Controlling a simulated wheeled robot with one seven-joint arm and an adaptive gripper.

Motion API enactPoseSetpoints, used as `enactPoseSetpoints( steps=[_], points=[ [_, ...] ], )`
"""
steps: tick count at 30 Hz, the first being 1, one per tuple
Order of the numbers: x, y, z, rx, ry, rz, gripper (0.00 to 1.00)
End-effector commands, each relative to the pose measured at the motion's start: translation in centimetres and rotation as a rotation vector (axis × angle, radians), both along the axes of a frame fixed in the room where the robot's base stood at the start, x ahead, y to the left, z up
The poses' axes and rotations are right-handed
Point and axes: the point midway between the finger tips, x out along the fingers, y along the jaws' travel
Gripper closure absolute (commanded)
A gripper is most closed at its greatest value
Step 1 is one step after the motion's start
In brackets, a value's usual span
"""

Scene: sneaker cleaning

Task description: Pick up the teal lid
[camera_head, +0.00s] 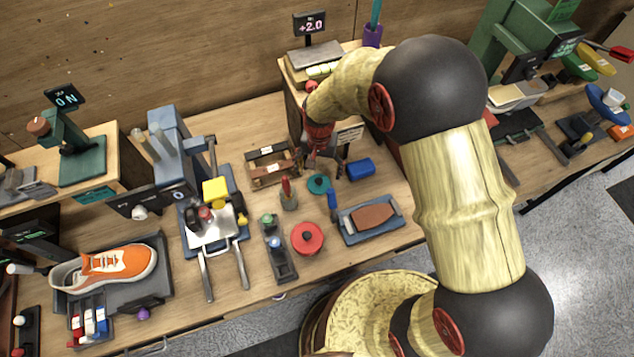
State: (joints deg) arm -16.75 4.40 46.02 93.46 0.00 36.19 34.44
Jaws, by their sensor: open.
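The teal lid (318,184) is a small round disc lying on the wooden bench near the middle of the view. My gripper (322,168) is open, pointing down just above and behind the lid. Its dark fingers spread to either side, and nothing shows between them. Whether a finger touches the lid cannot be told from this angle.
A blue block (361,169) lies right of the lid, and a cup with a red-handled tool (288,196) stands to its left. A blue tray (346,236), a red round pot (307,239) and a wooden caddy (262,182) are close by.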

Motion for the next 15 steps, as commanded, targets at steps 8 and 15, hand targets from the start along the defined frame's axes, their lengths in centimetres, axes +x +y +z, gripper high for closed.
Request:
enactPoseSetpoints(
  steps=[8, 15],
  points=[
    [0.1, -0.1, -3.0, -0.001, 0.001, 0.000, 0.20],
    [0.1, -0.1, -5.3, 0.003, -0.003, 0.000, 0.20]
  ],
)
